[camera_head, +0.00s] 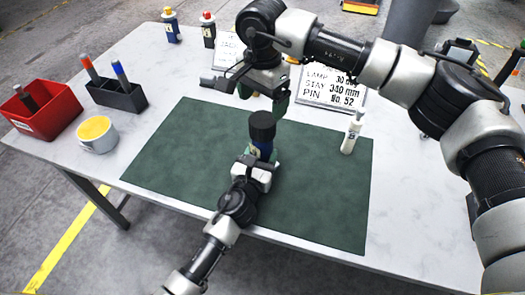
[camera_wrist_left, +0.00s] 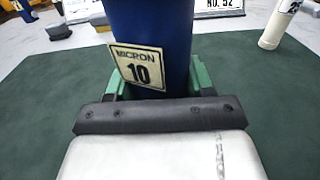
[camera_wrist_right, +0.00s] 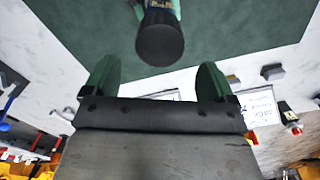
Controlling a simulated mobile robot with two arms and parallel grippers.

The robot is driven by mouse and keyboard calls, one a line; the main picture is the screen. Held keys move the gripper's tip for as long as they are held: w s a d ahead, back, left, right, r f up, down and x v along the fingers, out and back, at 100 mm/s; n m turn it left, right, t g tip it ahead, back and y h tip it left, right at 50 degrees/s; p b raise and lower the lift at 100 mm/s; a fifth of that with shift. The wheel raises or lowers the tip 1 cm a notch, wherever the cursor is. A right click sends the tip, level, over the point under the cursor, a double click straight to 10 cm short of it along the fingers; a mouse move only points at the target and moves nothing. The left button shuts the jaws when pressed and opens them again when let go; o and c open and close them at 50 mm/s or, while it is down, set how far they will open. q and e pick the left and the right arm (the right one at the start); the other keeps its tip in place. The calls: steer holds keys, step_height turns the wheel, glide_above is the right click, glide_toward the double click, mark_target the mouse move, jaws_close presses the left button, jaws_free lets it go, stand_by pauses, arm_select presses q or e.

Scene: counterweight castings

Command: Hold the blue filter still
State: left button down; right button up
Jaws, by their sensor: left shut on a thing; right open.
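The blue filter (camera_wrist_left: 150,30) is a dark blue cylinder with a label reading "MICRON 10". In the head view the blue filter (camera_head: 262,150) stands upright on the green mat (camera_head: 170,150), with a black cap (camera_head: 262,125) on top. My left gripper (camera_head: 255,160) is shut on the filter's body, its green fingers on either side in the left wrist view (camera_wrist_left: 158,78). My right gripper (camera_head: 262,100) is open and empty, above and behind the cap. In the right wrist view the cap (camera_wrist_right: 160,40) lies beyond the open green fingers (camera_wrist_right: 158,80).
A white bottle (camera_head: 351,133) stands on the mat's right side. A red bin (camera_head: 42,108), a black marker holder (camera_head: 118,95) and a yellow-filled cup (camera_head: 97,133) are at left. Two small bottles (camera_head: 171,27) (camera_head: 208,30) and printed signs (camera_head: 330,85) are at the back.

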mark_target(262, 119)
steer(key=shift+f, duration=0.1)
stand_by(0.3)
steer(key=shift+f, duration=3.95)
steer(key=c, duration=0.9)
steer(key=m, duration=0.7)
steer(key=shift+m, duration=0.4)
steer(key=o, duration=1)
